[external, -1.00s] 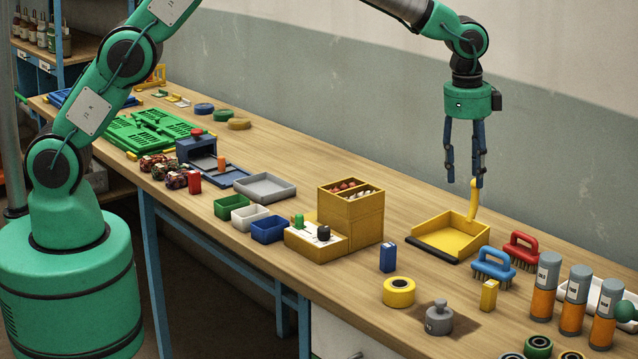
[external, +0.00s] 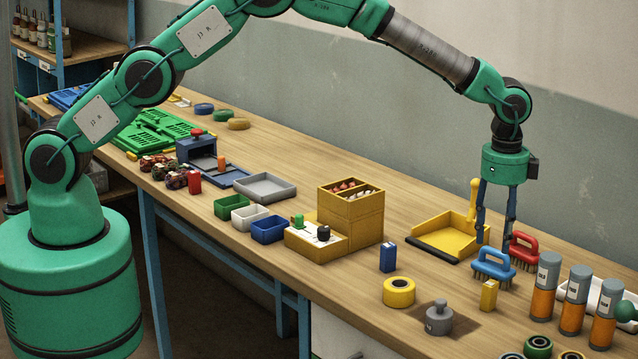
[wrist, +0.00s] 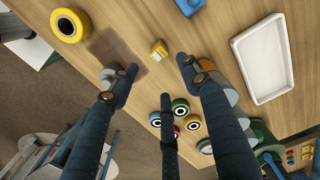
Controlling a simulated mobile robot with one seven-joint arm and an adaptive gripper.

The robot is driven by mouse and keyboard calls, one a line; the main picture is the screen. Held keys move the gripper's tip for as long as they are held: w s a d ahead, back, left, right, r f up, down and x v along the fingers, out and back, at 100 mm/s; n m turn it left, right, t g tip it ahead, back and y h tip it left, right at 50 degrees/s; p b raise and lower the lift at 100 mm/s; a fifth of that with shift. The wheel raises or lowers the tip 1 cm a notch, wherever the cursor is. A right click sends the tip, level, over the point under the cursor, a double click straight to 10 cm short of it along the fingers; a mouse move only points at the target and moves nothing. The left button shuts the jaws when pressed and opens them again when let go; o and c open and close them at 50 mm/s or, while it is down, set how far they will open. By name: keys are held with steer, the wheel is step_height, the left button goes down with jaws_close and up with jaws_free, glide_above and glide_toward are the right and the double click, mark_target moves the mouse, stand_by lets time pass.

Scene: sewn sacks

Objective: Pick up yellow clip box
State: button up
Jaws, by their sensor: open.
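The yellow clip box (external: 489,295) is a small upright yellow block with a pale top, standing near the front right of the workbench. It also shows in the wrist view (wrist: 159,49), just beyond the gap between my fingertips. My gripper (external: 494,243) points down with dark blue fingers spread. It is open and empty, above the bench and apart from the box. In the external view it appears over the blue brush (external: 493,266) and red brush (external: 522,250), up and slightly right of the box.
A yellow tape roll (external: 399,292) and a grey weight (external: 439,318) stand left of the box. Grey-orange cylinders (external: 546,287) stand to its right. A yellow dustpan (external: 448,238) lies behind. A white tray (wrist: 262,55) and several round rollers (wrist: 180,107) show in the wrist view.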

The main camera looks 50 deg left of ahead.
mark_target(491, 283)
steer(key=shift+f, duration=4.25)
steer(key=shift+s+f, duration=0.1)
steer(key=shift+f, duration=2.5)
steer(key=shift+c, duration=0.2)
jaws_close()
